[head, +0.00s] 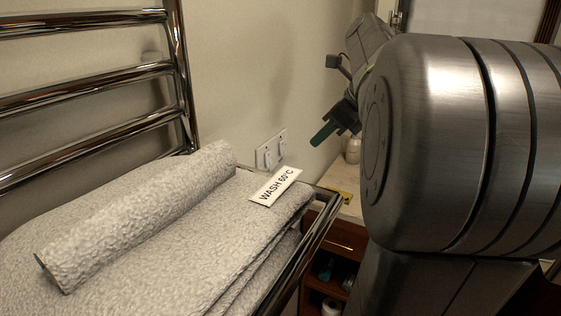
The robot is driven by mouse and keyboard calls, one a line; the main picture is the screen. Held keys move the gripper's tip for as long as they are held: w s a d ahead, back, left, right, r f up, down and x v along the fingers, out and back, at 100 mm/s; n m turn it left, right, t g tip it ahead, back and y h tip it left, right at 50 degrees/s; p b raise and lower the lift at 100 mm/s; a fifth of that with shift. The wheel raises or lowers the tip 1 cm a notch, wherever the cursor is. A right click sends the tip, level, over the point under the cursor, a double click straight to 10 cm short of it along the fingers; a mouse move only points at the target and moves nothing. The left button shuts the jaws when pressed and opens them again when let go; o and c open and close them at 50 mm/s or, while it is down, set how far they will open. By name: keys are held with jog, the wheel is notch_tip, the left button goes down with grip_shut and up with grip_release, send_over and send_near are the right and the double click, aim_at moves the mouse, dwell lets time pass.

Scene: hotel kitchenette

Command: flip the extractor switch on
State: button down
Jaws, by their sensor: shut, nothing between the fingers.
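A white wall plate with rocker switches (271,150) is on the cream wall, just behind the folded towels. Its lower edge is close behind a white card, and I cannot read any label on it or tell which way its rockers sit. My gripper (323,134) is to the right of the plate and a little higher in the picture, apart from it. Its green fingertips point down and left and are shut with nothing between them. My large grey arm link hides much of the right side.
Folded grey towels and a rolled towel (140,215) lie on a chrome rack (318,235) in front of the plate. A card reading "WASH 60°C" (275,187) lies on them. Chrome rails (90,75) are at upper left. A counter (345,185) and wooden shelf unit (335,245) stand beyond.

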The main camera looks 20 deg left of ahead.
jog(key=a+r+x, duration=0.1)
jog(key=a+x, duration=0.1)
jog(key=x, duration=1)
jog(key=shift+a, duration=0.35)
jog(key=shift+a+r+p, duration=0.1)
jog(key=shift+p, duration=0.35)
jog(key=shift+w, duration=0.1)
jog(key=shift+a, duration=0.1)
